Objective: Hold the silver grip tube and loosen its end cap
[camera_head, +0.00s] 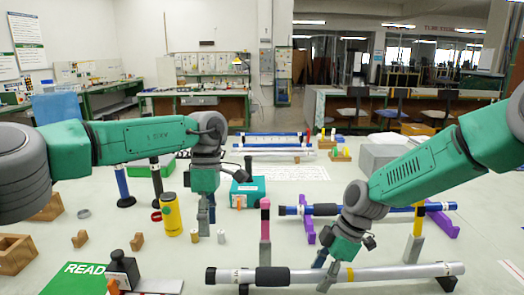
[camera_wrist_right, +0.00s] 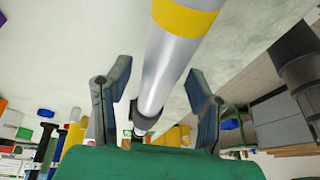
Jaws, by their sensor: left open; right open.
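The silver grip tube (camera_head: 310,274) lies level along the front of the table, with a black grip sleeve (camera_head: 272,276), a yellow band (camera_head: 350,274) and dark ends. My right gripper (camera_head: 328,278) is open at the tube, just left of the yellow band. In the right wrist view the tube (camera_wrist_right: 172,62) runs between the open fingers of my right gripper (camera_wrist_right: 155,105), with a gap on each side. My left gripper (camera_head: 207,222) is open and empty, pointing down above the table, left of the tube and behind it. I cannot tell which dark end is the end cap.
A blue tube (camera_head: 340,210) rests on purple stands behind the silver one. A pink-topped post (camera_head: 265,230) and a yellow-topped post (camera_head: 415,235) stand nearby. A yellow canister (camera_head: 171,215) and small wooden blocks (camera_head: 137,242) are at left. A teal box (camera_head: 248,190) sits behind.

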